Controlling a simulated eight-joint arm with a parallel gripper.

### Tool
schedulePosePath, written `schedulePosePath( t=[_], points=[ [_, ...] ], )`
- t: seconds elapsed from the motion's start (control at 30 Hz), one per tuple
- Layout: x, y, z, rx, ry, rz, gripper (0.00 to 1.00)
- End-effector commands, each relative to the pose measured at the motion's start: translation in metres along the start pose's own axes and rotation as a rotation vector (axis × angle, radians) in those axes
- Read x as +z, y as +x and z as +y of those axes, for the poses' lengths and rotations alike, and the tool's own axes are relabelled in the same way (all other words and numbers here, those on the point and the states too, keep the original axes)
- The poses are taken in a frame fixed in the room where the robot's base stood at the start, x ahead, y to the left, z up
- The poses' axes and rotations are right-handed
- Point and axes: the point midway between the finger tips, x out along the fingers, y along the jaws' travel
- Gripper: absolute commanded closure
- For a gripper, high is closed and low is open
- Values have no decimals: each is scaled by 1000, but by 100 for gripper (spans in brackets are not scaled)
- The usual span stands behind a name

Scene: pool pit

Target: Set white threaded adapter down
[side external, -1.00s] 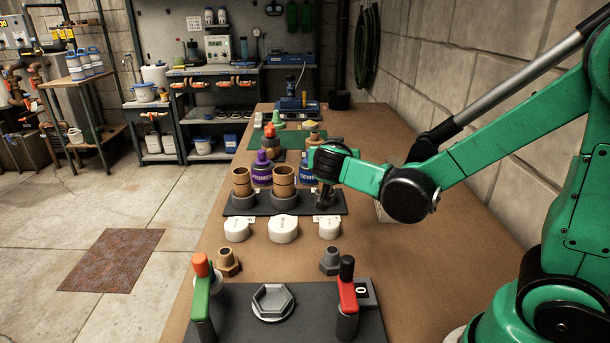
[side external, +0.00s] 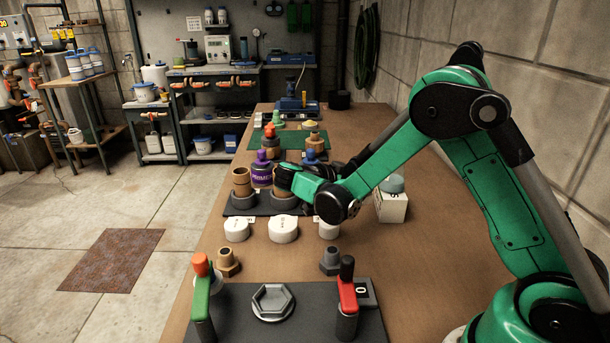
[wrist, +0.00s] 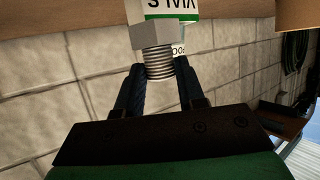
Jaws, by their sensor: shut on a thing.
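In the wrist view, a pale hexagonal piece with a grey threaded end, which looks like the adapter (wrist: 159,62), sits between the two dark fingers of my gripper (wrist: 158,74). My gripper is shut on it. In the side view, my gripper's end is low over the dark mat (side external: 240,210), near the right brown cylinder, and my wrist covers the fingers. The adapter cannot be made out there, and I cannot tell whether it touches anything.
Brown cylinders (side external: 242,182) stand in grey rings beside a purple primer bottle (side external: 261,172). White caps (side external: 283,229) stand in front. A white box (side external: 391,207) with a teal piece on top is right of my wrist. Red (side external: 347,290) and green (side external: 203,300) handles rise at the front.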

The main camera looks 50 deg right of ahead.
Motion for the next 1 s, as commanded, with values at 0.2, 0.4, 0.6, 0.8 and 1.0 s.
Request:
schedulePosePath(
  t=[0.2,0.4,0.6,0.8,1.0],
  points=[
    [32,13,0,-1,-1,0,100],
    [48,19,0,-1,-1,0,100],
    [68,28,0,-1,-1,0,100],
    [70,28,0,-1,-1,0,100],
    [71,29,0,-1,-1,0,55]
  ],
)
